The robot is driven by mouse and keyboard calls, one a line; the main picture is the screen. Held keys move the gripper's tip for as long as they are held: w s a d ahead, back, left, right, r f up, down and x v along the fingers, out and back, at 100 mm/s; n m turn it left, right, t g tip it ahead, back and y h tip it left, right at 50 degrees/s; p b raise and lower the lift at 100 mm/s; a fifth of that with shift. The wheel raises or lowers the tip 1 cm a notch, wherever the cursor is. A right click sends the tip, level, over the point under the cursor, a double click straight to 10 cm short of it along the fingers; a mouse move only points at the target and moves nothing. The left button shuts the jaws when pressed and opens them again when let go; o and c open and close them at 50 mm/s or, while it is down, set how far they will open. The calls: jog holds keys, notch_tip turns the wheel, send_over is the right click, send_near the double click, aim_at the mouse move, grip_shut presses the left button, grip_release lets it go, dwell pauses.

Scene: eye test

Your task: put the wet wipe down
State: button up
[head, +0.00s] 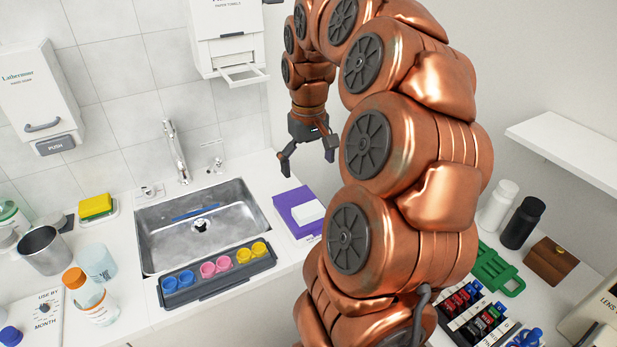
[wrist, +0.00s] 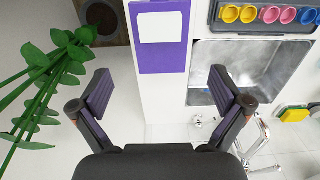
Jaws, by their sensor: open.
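A flat white piece (head: 309,212), perhaps the wet wipe, lies on a purple flat item (head: 291,197) on the counter right of the sink. I cannot tell whether the purple item is a pack or a mat. In the wrist view the white piece (wrist: 163,27) and the purple item (wrist: 163,62) show at the top, beyond my fingertips. My gripper (head: 309,161) hangs above the counter behind the purple item, apart from it. In the wrist view my gripper (wrist: 160,84) is open, with nothing between its fingers.
The metal sink (head: 150,247) with a tall faucet (head: 177,150) lies left of the purple item. A grey holder with coloured cups (head: 217,284) stands along the sink's front edge. A green plant (wrist: 50,85) shows left in the wrist view. A towel dispenser (head: 228,42) hangs above.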

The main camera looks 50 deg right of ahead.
jog(key=shift+r, duration=0.35)
jog(key=s+a+f+n, duration=0.1)
jog(key=s+a, duration=0.2)
jog(key=a, duration=0.5)
jog(key=s+a+f+n+g, duration=0.1)
jog(key=s+a+f, duration=0.15)
jog(key=a, duration=0.45)
jog(key=s+a+n, duration=0.2)
jog(key=s+a, duration=0.1)
jog(key=a, duration=0.5)
jog(key=s+a+f, duration=0.4)
jog(key=s, duration=0.5)
jog(key=shift+a+f+g, duration=0.2)
jog(key=shift+a+g, duration=0.15)
jog(key=shift+g, duration=0.05)
